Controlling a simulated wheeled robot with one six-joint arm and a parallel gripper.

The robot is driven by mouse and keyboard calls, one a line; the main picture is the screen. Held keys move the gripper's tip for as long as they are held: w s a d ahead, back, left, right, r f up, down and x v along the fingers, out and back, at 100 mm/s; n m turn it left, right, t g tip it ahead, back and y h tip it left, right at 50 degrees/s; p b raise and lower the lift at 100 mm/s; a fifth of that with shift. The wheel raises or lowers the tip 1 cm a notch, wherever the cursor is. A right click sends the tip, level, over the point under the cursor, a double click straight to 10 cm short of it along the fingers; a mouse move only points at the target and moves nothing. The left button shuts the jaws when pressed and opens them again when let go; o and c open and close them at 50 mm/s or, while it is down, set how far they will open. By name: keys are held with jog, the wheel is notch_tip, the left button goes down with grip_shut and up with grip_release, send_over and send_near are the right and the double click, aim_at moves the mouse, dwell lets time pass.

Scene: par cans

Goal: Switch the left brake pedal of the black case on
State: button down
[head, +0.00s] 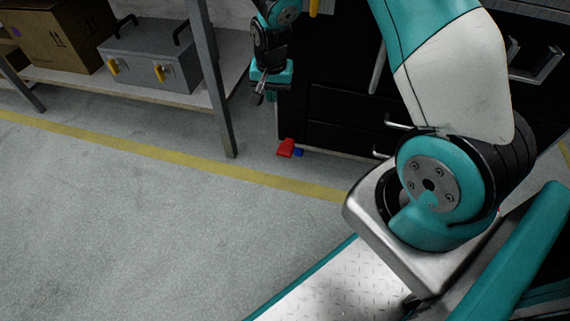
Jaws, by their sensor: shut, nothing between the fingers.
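The black case (335,105) is a dark cabinet with drawers and silver handles at the back, right of the middle. At its lower left corner, close to the floor, a small red piece (286,148) sticks out, with a smaller blue piece (298,153) just right of it. The red piece looks like a pedal, but I cannot tell whether it is pressed. My gripper (258,97) points down at the left edge of the case, shut and empty. In the picture it is above and left of the red piece, clearly apart from it. My arm hides the right part of the case.
A shelf (150,92) at the upper left holds a grey toolbox (150,55) with yellow latches and a cardboard box (62,35). Its metal leg (222,110) stands left of my gripper. The grey floor (130,220) with a yellow line is clear.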

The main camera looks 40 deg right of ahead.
jog(key=m+b, duration=0.2)
jog(key=b, duration=0.1)
send_over(285, 150)
jog(key=a, duration=0.1)
notch_tip(285, 150, down, 10)
jog(key=f, duration=0.1)
jog(key=shift+s+r+h, duration=0.1)
jog(key=shift+s+h, duration=0.3)
jog(key=shift+h, duration=0.1)
jog(key=f+b, duration=0.2)
jog(key=f, duration=0.2)
jog(key=f+b, duration=0.3)
jog(key=f, duration=0.1)
jog(key=d+f+b, duration=0.1)
jog(key=f+b, duration=0.2)
jog(key=f, duration=0.1)
jog(key=shift+w+f, duration=0.3)
jog(key=shift+w, duration=0.1)
jog(key=shift+s+a+f+b, duration=0.15)
jog(key=shift+f+b, duration=0.45)
jog(key=shift+a, duration=0.1)
